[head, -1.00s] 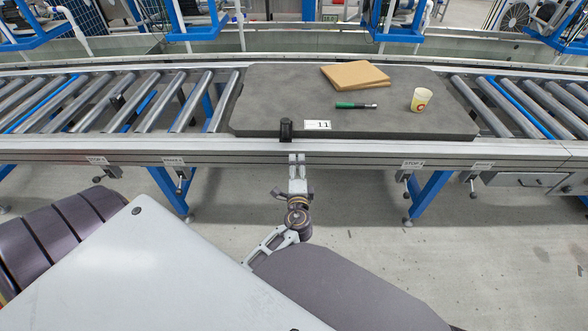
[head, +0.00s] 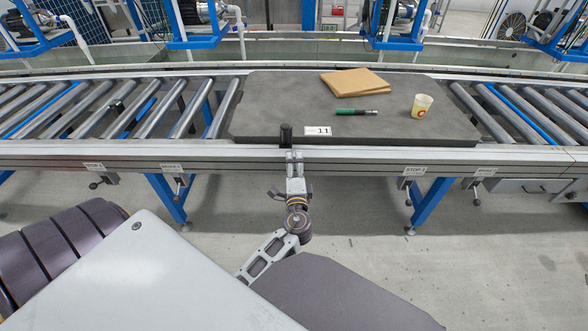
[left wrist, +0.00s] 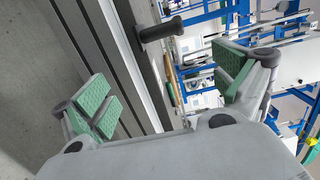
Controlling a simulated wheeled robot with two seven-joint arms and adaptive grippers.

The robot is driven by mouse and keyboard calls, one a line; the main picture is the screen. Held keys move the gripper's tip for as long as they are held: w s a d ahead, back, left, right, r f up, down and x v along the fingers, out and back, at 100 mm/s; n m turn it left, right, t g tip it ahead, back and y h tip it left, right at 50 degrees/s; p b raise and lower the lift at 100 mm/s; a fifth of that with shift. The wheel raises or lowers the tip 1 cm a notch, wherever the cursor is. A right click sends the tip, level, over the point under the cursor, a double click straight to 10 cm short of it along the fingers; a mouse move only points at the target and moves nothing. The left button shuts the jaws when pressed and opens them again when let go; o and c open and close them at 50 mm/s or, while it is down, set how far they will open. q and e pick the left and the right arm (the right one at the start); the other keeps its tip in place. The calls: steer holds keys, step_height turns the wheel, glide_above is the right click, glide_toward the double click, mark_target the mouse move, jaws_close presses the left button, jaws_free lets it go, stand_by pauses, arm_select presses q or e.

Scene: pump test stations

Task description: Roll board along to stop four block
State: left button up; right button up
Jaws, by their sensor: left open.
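The dark grey board (head: 290,100) lies flat on the roller conveyor and carries a plate reading 11. A black upright handle (head: 286,134) stands at its front edge; it also shows in the left wrist view (left wrist: 160,28). My left gripper (head: 294,156) is open and empty, just in front of the conveyor's front rail and slightly right of the handle. In the left wrist view its green-padded fingers (left wrist: 168,80) are wide apart, with the handle beyond them. A stop label (head: 414,171) with a lever is on the rail at right; its number is too small to be sure of.
Bare rollers (head: 528,115) lie right of the board, more at left (head: 160,110). Another label and lever (head: 94,166) are on the rail at left.

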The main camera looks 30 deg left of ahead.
arm_select(q)
steer(key=b+x, duration=0.1)
steer(key=x, duration=1.1)
steer(key=shift+w+a, duration=0.2)
steer(key=shift+w, duration=0.25)
arm_select(e)
steer(key=shift+s+a+r, duration=0.1)
steer(key=shift+r, duration=0.75)
arm_select(q)
steer(key=shift+c, duration=0.4)
